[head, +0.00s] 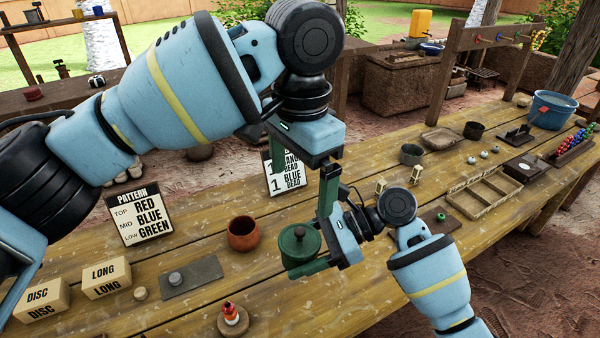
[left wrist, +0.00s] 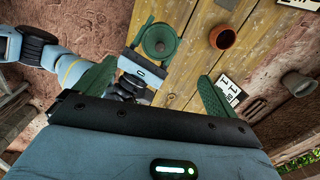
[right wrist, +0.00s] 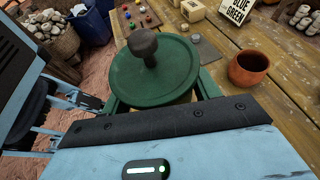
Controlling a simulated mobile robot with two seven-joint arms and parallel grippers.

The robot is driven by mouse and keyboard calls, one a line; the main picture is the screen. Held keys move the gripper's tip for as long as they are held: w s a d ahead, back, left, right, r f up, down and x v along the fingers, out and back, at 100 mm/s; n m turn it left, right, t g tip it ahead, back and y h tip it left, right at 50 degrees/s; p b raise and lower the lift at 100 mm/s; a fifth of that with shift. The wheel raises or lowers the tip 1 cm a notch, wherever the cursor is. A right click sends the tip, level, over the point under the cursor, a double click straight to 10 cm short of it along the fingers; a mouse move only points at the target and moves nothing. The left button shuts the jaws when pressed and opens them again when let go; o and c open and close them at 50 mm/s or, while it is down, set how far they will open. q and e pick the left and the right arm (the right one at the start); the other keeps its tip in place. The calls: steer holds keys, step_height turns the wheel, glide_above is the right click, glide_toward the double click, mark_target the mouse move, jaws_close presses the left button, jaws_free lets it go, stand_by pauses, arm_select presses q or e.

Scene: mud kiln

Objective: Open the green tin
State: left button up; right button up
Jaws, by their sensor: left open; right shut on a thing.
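The green tin (head: 299,254) has its green lid with a dark knob on top and stands upright near the middle of the head view. In the right wrist view the round lid (right wrist: 160,80) fills the middle and hides most of the tin's body. My right gripper (head: 303,258) is shut on the tin, one finger on each side below the lid. My left gripper (head: 302,182) is open and empty above the tin, pointing down. In the left wrist view the lid (left wrist: 159,43) lies beyond the fingers, apart from them. Whether the tin touches the table is unclear.
A terracotta cup (head: 243,234) stands left of the tin on the wooden table (head: 330,310). A pattern card (head: 140,218) and another sign (head: 285,172) stand behind. A wooden tray (head: 484,194) lies to the right. My two arms are close together over the tin.

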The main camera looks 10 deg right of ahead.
mark_target(300, 229)
arm_select(q)
steer(key=shift+f, duration=0.15)
step_height(300, 229, down, 12)
steer(key=shift+w+a+r, duration=0.1)
steer(key=shift+r, duration=0.05)
stand_by(0.3)
steer(key=c, duration=1.2)
steer(key=shift+r, duration=0.3)
steer(key=shift+r, duration=0.7)
steer(key=shift+r, duration=0.15)
steer(key=shift+r, duration=2)
